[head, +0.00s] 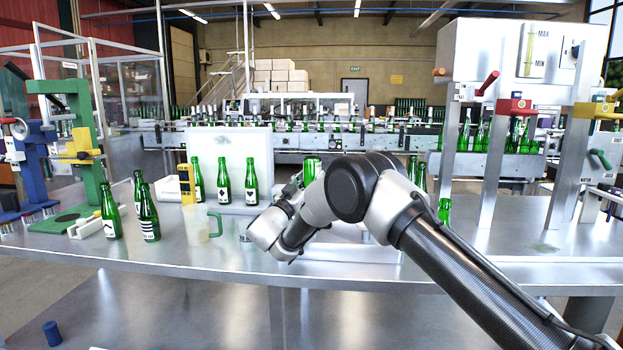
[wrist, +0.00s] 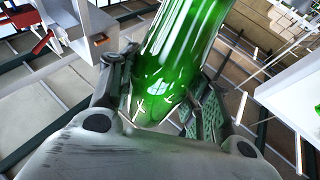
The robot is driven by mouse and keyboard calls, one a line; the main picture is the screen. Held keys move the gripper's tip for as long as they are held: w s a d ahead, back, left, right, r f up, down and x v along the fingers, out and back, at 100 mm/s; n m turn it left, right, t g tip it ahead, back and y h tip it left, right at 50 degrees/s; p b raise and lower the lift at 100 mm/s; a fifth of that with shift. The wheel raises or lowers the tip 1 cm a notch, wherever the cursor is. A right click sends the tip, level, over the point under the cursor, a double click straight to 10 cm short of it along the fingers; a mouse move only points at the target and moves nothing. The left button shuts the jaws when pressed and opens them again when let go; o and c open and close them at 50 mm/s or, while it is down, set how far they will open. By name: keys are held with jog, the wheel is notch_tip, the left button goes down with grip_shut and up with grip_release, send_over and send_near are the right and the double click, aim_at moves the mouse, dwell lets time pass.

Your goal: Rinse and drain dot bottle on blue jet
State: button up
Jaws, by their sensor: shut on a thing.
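My gripper (wrist: 162,98) is shut on a green glass bottle (wrist: 178,45) in the wrist view, with one finger on each side. Its label is not visible, so I cannot tell whether it has dots. In the head view a green bottle (head: 311,170) shows just behind my arm, apparently the held one; my fingers are hidden there. I cannot make out a blue jet.
A clear jug (head: 198,226) and a yellow device (head: 186,184) stand left of my arm. A green press (head: 85,150) and blue stand (head: 35,145) are at the left. A white tank (head: 490,55) with coloured taps stands right. The front bench edge is mostly clear.

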jog(key=shift+f, duration=1)
dwell(1.3)
jog(key=shift+r, duration=0.15)
dwell(1.9)
jog(key=shift+r, duration=1.4)
dwell(2.2)
